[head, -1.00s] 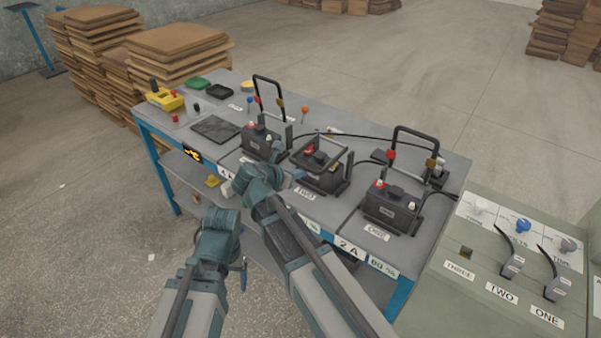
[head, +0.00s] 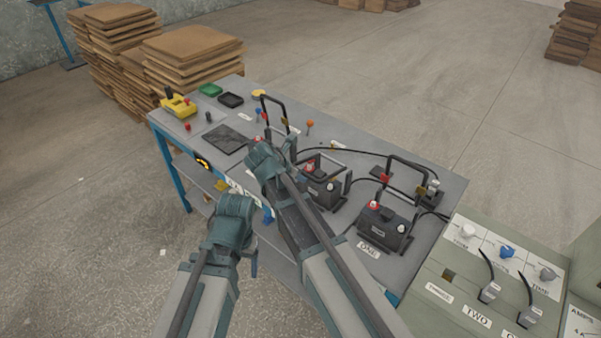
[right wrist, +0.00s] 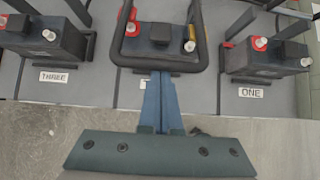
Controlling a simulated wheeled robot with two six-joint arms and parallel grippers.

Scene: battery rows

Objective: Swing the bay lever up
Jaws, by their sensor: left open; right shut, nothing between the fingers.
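Bay two's lever is a black U-shaped bar (head: 333,152) lying low over the middle battery (head: 325,188). In the right wrist view the lever (right wrist: 121,45) loops around that battery (right wrist: 152,45). My right gripper (right wrist: 161,78) is shut and empty, its blue fingertips at the lever's near crossbar; I cannot tell whether they touch. In the head view its wrist hides part of the bench. My left gripper (head: 253,262) hangs low in front of the bench, open, mostly hidden by its wrist. The levers of bay three (head: 275,112) and bay one (head: 405,163) stand upright.
The batteries of bay three (right wrist: 45,37) and bay one (right wrist: 265,55) flank the middle one. Cables run along the bench (head: 205,118). A grey-green panel (head: 455,262) with knobs and plugs stands at the right. Cardboard stacks (head: 195,55) stand behind the left end.

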